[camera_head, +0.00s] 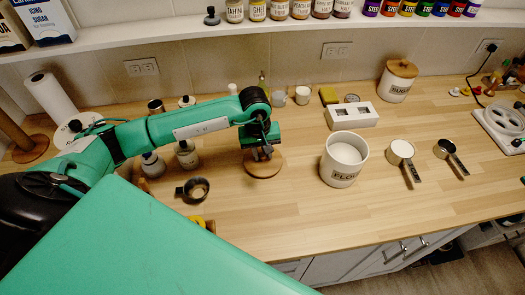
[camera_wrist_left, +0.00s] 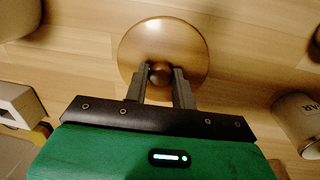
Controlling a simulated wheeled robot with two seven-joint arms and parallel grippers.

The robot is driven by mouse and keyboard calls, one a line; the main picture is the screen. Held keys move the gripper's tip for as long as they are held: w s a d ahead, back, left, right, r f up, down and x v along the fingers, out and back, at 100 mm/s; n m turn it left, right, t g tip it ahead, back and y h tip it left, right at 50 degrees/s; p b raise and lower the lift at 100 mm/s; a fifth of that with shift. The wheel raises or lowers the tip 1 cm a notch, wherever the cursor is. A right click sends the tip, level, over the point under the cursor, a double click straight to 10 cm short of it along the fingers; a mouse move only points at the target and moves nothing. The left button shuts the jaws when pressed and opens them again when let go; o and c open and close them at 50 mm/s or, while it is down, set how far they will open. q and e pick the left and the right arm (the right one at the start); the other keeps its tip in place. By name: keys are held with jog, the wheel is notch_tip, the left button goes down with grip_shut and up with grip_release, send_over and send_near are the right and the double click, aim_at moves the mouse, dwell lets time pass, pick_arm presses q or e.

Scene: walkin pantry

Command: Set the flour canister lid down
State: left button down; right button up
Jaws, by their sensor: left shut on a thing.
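The flour canister lid (camera_head: 263,168) is a round wooden disc with a dark knob, in the head view left of the flour canister. My left gripper (camera_head: 262,152) points down over it. In the left wrist view my left gripper (camera_wrist_left: 160,76) is shut on the knob of the lid (camera_wrist_left: 165,40). The lid is level, at or just above the counter; I cannot tell whether it touches. The white flour canister (camera_head: 338,174) stands upright and uncovered, with white flour inside. My right gripper is not in view.
The wooden counter (camera_head: 290,222) is clear in front of the lid and canister. A dark cup (camera_head: 196,190) lies to the left, and small bottles (camera_head: 187,155) stand behind it. Two measuring cups (camera_head: 402,150) lie right of the canister. A white holder (camera_head: 351,115) and a sugar canister (camera_head: 397,85) stand behind.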

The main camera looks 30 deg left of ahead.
pick_arm(q)
jog(key=shift+f, duration=0.2)
jog(key=c, duration=1.1)
grip_release()
jog(key=shift+r, duration=0.1)
jog(key=shift+c, duration=0.2)
jog(key=shift+r, duration=0.5)
notch_tip(320, 180, up, 11)
jog(key=a+b, duration=0.1)
jog(key=b, duration=0.3)
jog(key=shift+s, duration=0.3)
